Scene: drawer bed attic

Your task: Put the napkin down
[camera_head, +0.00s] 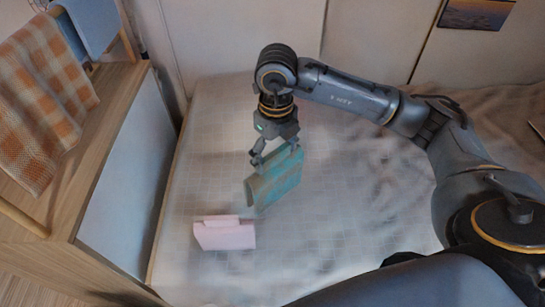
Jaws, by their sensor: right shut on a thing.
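A teal checked napkin (275,183) hangs folded from my right gripper (275,153), which is shut on its upper edge. The napkin seems to be just above the bed; I cannot tell whether its lower edge touches. A pink folded cloth (226,234) lies on the bed in front of it and to its left, close to its lower left corner. My left gripper is not in view.
The bed (335,235) has a light checked cover, clear to the right of the napkin and rumpled farther right. A wooden cabinet (110,150) stands at left, with an orange checked cloth (42,95) and a blue cloth (92,22) over rails. A wall closes the back.

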